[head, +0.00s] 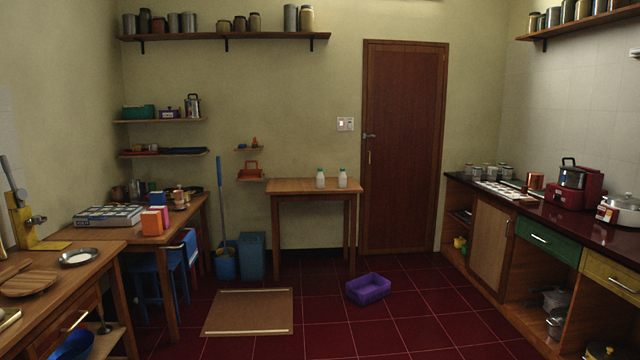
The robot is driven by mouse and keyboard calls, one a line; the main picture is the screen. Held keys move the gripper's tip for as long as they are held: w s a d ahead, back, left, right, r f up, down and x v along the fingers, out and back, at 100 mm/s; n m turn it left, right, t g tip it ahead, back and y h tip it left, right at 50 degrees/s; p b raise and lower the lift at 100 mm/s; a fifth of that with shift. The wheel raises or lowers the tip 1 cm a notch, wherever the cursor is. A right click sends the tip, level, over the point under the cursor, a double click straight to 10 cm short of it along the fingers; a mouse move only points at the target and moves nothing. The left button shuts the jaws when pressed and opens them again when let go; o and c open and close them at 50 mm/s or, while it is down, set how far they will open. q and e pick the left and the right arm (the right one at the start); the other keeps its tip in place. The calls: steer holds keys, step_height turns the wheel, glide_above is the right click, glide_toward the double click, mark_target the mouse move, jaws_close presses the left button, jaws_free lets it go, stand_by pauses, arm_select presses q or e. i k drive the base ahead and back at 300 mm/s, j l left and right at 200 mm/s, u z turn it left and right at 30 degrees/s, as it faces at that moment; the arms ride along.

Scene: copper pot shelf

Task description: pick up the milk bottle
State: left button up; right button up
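Two white milk bottles with greenish caps stand upright on a small wooden table against the back wall. The left milk bottle (320,179) and the right milk bottle (343,179) are a short gap apart, right of the middle of the small table (290,186). Both are far across the room from me. Neither of my grippers shows in the head view.
A purple crate (368,288) and a flat brown board (248,312) lie on the red tiled floor before the table. Wooden tables (60,262) line the left, a dark counter (540,213) the right. Blue bins (252,256) stand left of the small table. A closed door (404,150) is behind.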

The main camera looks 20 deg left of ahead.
mark_target(320, 179)
steer(key=i+u, duration=0.4)
steer(key=i, duration=1.5)
steer(key=i+j, duration=0.1)
steer(key=i, duration=2.2)
